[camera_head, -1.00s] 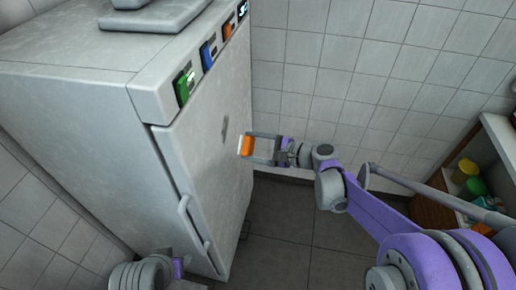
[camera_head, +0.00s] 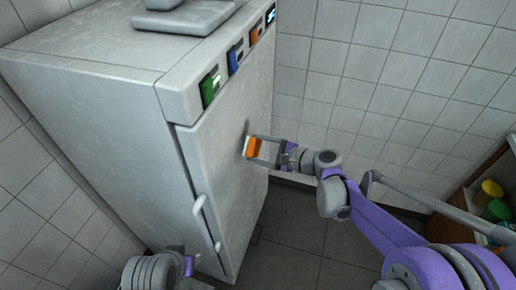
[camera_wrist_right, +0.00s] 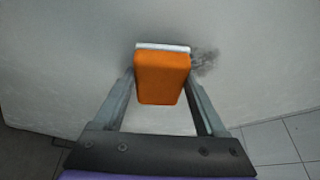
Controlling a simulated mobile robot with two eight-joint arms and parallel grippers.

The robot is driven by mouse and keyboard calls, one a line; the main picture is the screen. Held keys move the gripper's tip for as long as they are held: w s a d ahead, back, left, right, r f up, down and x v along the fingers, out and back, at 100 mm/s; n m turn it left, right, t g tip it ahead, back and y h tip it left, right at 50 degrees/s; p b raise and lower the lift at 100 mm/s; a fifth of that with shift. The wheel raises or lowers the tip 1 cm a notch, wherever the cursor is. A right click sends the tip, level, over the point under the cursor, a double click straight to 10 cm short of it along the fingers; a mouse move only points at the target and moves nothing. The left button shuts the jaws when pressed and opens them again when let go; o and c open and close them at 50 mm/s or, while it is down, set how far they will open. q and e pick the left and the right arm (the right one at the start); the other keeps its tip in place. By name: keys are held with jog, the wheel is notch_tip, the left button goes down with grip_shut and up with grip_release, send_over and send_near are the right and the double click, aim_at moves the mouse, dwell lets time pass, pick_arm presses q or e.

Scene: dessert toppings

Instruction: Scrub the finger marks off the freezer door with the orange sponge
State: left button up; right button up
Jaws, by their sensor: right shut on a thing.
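The freezer door (camera_head: 219,150) is pale grey and closed, with a vertical handle. A dark smudge of finger marks (camera_head: 247,127) shows on it; in the right wrist view the smudge (camera_wrist_right: 206,62) is just right of the sponge. My right gripper (camera_head: 252,148) is shut on the orange sponge (camera_head: 254,145), which also shows in the right wrist view (camera_wrist_right: 161,78). The sponge's white face points at the door, against it or very close; I cannot tell which. My left gripper (camera_head: 188,265) is low at the left, its fingers not clear.
Coloured labels, green (camera_head: 211,86), blue and orange, and a small display run along the freezer's top edge. A grey object (camera_head: 190,17) sits on top. A shelf with several coloured tubs (camera_head: 492,188) stands at the far right. The floor (camera_head: 300,235) before the door looks clear.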

aim_at(256, 141)
jog(key=shift+w+a, duration=0.3)
jog(key=shift+a, duration=0.6)
dwell(0.4)
jog(key=shift+w+d, duration=0.4)
jog(key=shift+w, duration=0.85)
jog(key=shift+w+d, duration=0.35)
jog(key=shift+w, duration=0.85)
jog(key=shift+w+d, duration=0.4)
jog(key=shift+w, duration=0.85)
jog(key=shift+r+p, duration=0.45)
jog(key=shift+r, duration=0.4)
jog(key=shift+s+a+b, duration=0.15)
jog(key=shift+s+a, duration=0.25)
jog(key=shift+s, duration=0.85)
jog(key=shift+s+a+b, duration=0.2)
jog(key=shift+s+a, duration=0.2)
jog(key=shift+s, duration=0.8)
jog(key=shift+s+a+b, duration=0.15)
jog(key=shift+s+a, duration=0.25)
jog(key=shift+s, duration=0.85)
jog(key=shift+r+p, duration=0.5)
jog(key=shift+r, duration=0.25)
jog(key=shift+w+d, duration=0.4)
jog(key=shift+w, duration=0.85)
jog(key=shift+w+d, duration=0.4)
jog(key=shift+w, duration=0.8)
jog(key=shift+w+d, duration=0.4)
jog(key=shift+w, duration=0.85)
